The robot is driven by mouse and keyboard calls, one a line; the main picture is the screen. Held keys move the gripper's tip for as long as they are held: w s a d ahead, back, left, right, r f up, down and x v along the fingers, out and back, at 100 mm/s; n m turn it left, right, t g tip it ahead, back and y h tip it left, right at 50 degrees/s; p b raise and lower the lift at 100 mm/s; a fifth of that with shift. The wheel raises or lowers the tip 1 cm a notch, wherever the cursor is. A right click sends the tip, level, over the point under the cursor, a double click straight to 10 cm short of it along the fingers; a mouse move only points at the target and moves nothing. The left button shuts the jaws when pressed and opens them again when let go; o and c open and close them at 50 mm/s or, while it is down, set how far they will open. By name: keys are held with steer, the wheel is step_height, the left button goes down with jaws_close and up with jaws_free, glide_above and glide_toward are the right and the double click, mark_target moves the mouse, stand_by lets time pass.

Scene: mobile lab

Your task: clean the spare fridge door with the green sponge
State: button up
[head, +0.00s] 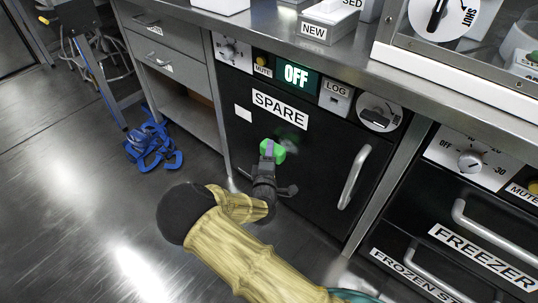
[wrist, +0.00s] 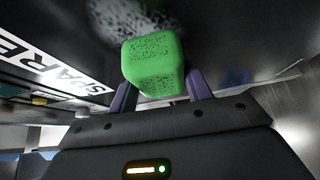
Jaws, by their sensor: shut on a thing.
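The spare fridge door (head: 318,165) is black, shut, and labelled SPARE, with a vertical metal handle on its right. My gripper (head: 268,154) is shut on the green sponge (head: 279,152) in front of the door's middle. In the wrist view the sponge (wrist: 153,62) sits between the two fingers of my gripper (wrist: 160,88), its speckled face toward the door. It is at or very close to the door; I cannot tell if it touches. A pale grey smudge (wrist: 125,18) shows on the door beside the sponge, faint in the head view.
The door handle (head: 354,178) sticks out to the right of the sponge. The freezer (head: 452,212) with its handles stands further right. Grey drawers (head: 170,65) are on the left. Blue straps (head: 152,146) lie on the floor. A steel counter (head: 285,40) overhangs the fridge.

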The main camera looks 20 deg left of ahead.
mark_target(282, 158)
steer(key=shift+w+d, duration=0.25)
steer(key=shift+w, duration=0.35)
steer(key=shift+d, duration=0.1)
stand_by(0.3)
steer(key=shift+s+d+p, duration=0.4)
steer(key=shift+d+p, duration=0.05)
steer(key=shift+d, duration=0.4)
steer(key=shift+s+d+p, duration=0.4)
steer(key=shift+d, duration=0.4)
steer(key=shift+d, duration=0.1)
steer(key=shift+s+d+p, duration=0.3)
steer(key=shift+d+p, duration=0.05)
steer(key=shift+d, duration=0.55)
steer(key=shift+s+d+p, duration=0.3)
steer(key=shift+d+p, duration=0.05)
steer(key=shift+d, duration=0.5)
steer(key=shift+r, duration=0.1)
steer(key=shift+a, duration=0.1)
steer(key=shift+w+a, duration=0.4)
steer(key=shift+a, duration=0.45)
steer(key=shift+w+a, duration=0.4)
steer(key=shift+a, duration=0.45)
